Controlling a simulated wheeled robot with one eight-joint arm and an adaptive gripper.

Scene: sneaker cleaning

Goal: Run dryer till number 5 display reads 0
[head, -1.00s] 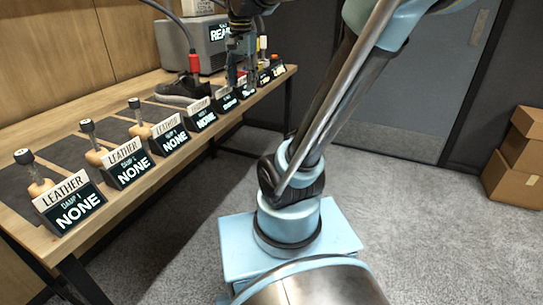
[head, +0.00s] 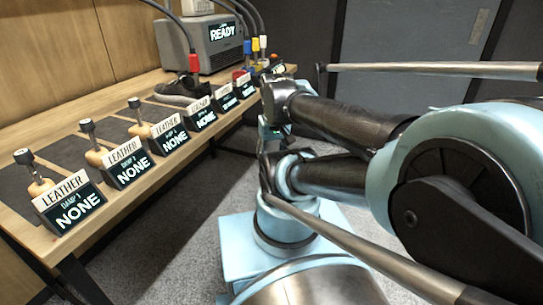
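The nearest display (head: 80,208) reads DAMP 1 NONE. The fifth stand from the near end (head: 224,101) is small and its reading is not legible. A grey machine (head: 212,46) at the back shows READY; I cannot tell if it is the dryer. A red-ended hose (head: 194,62) hangs in front of it, above a dark sneaker (head: 185,87). Blue (head: 247,47), yellow (head: 255,45) and white (head: 263,42) hose ends stand to its right.
The wooden table (head: 85,92) runs along the left wall. Several upright black-knobbed tools (head: 88,128) stand behind the near displays. My folded arm fills the right side and hides much of the floor and door (head: 410,30) there.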

